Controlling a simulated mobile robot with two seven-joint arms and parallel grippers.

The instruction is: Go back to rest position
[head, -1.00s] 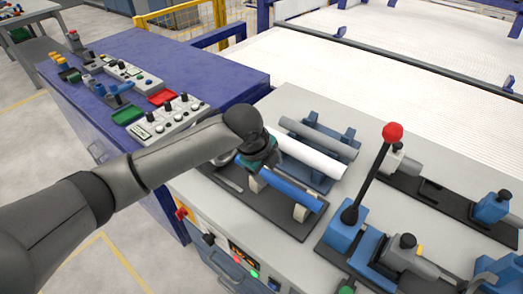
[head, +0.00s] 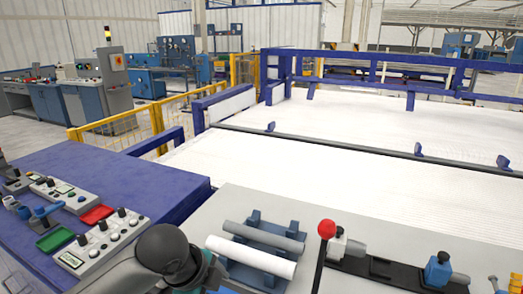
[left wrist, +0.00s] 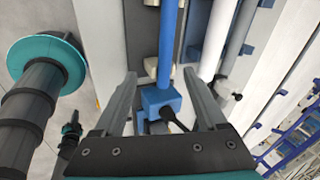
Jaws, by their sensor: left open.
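My left arm comes into the head view at the bottom left, its dark wrist joint low in the picture; the fingertips are out of that view. In the left wrist view my left gripper (left wrist: 160,75) is open, over a fixture with a blue block (left wrist: 158,102) and a blue pipe (left wrist: 168,40). Nothing is seen clamped between the fingers. A white pipe (head: 250,256) and a grey pipe (head: 264,236) lie side by side on blue supports; both also show right of the blue pipe in the left wrist view. My right gripper is not seen.
A lever with a red knob (head: 326,229) stands upright right of the pipes. A blue cabinet (head: 110,160) with control boxes is at left. A wide white bed (head: 300,165) lies behind, with blue rails (head: 400,75). Yellow fencing (head: 120,125) stands beyond.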

